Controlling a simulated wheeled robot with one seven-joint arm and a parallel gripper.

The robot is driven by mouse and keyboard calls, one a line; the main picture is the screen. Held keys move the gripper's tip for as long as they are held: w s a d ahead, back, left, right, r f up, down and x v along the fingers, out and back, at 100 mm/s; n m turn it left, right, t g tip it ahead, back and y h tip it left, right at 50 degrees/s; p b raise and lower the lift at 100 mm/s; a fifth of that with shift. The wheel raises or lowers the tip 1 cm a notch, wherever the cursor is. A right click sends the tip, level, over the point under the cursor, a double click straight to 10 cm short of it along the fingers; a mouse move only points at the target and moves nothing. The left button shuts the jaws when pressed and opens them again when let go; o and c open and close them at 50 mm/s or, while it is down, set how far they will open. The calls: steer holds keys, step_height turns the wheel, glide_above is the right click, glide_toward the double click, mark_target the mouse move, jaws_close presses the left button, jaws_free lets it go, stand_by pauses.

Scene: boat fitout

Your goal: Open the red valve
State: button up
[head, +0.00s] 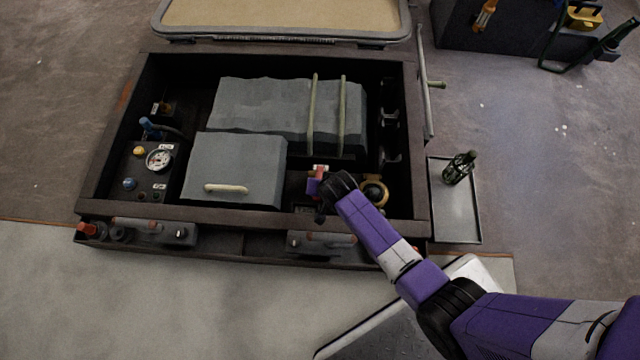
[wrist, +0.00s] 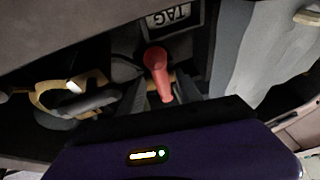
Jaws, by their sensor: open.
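The red valve handle (wrist: 157,65) shows in the wrist view as a short red lever, its lower end between my gripper's two dark fingers. My gripper (wrist: 166,92) is open, with a finger on each side of the handle; I cannot tell whether either finger touches it. In the head view my gripper (head: 317,188) is down inside the dark open compartment, right of the smaller grey box. There a small bit of red (head: 320,168) shows just beyond it, and my arm hides most of the valve. A tag plate (wrist: 168,18) is beside the valve.
A yellow ring-shaped fitting (head: 375,192) is close to the right of my gripper. The small grey box (head: 235,165) and a larger strapped grey box (head: 265,108) fill the middle. The compartment's front wall (head: 250,217) is close by. A tray (head: 455,215) stands outside, right.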

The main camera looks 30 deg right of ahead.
steer(key=shift+b+x, duration=0.4)
steer(key=shift+x, duration=0.65)
jaws_close()
stand_by(0.7)
